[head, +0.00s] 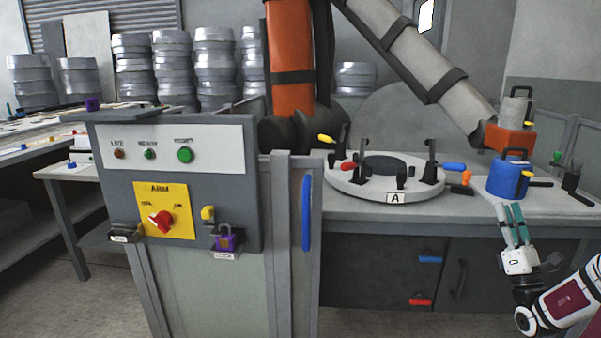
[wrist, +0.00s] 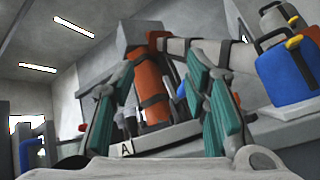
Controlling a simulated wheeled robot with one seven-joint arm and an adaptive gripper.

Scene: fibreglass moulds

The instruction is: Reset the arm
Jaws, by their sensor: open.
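A grey control box (head: 247,180) stands at left centre in the head view. Its white strip bears a red lamp (head: 119,153) and two green ones, the right-hand one (head: 184,155) larger, like a button. Below, a yellow plate (head: 183,190) marked ARM carries a red knob (head: 161,221). A purple padlock (head: 226,238) hangs by the LOCK label. The orange and grey arm (head: 290,60) rises behind the box and reaches right. My gripper (head: 509,207) is open and empty at the right, before the bench, far from the box. Its teal fingers also show in the wrist view (wrist: 160,58).
A round fixture (head: 346,187) marked A, with clamps, sits on the bench. A blue container (head: 511,179) stands near my gripper. A gate post with a blue handle (head: 306,212) adjoins the box. Floor shows at lower left.

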